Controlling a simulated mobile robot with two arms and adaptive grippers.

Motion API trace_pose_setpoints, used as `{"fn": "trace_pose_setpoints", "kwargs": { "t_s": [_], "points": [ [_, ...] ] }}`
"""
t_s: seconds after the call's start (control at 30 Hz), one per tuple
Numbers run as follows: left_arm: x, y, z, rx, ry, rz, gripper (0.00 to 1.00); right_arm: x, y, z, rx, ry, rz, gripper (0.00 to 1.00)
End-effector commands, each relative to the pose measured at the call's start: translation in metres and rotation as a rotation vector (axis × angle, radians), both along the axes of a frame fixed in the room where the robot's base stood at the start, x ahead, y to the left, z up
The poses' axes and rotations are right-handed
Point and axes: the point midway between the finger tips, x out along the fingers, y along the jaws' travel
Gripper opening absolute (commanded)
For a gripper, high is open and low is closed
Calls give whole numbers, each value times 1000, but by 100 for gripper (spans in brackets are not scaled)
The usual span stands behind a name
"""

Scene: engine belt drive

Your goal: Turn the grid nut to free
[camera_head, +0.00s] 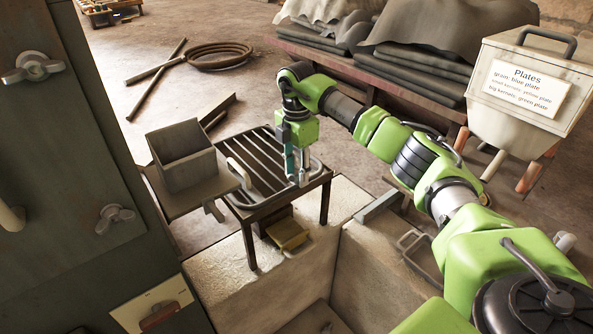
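The metal grid (258,160) is a frame of parallel dark bars on legs, near the middle of the view. My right gripper (300,174) points down at the right end of the grid. Its fingertips are low at the grid's frame, beside a pale curved metal part (278,200). I cannot tell whether this part is the grid nut, or whether the fingers touch or close on anything. My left gripper is not in view.
An open grey box (182,158) stands on a ledge left of the grid. A dark panel with wing nuts (33,67) fills the left side. A yellowish block (287,234) lies below the grid. A labelled white bin (522,85) stands at the upper right.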

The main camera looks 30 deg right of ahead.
Motion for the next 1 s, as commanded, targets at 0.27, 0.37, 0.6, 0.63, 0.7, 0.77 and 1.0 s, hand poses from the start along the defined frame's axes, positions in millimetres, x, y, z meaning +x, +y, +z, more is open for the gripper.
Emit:
{"fn": "trace_pose_setpoints", "kwargs": {
  "t_s": [0.27, 0.37, 0.6, 0.63, 0.7, 0.77, 1.0],
  "points": [
    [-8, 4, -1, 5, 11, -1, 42, 0, 0, 0, 0, 0, 0, 0],
    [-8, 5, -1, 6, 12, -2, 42, 0, 0, 0, 0, 0, 1, 0],
    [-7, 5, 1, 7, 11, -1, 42, 0, 0, 1, 1, 1, 45, 0],
    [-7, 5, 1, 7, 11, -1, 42, 0, 0, 1, 1, 1, 58, 0],
    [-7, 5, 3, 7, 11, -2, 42, 0, 0, 1, 1, 1, 93, 0],
    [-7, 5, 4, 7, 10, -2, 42, 0, 0, 1, 1, 1, 131, 0],
    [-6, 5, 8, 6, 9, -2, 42, 0, 0, 1, 1, 2, 335, 0]
  ]
}}
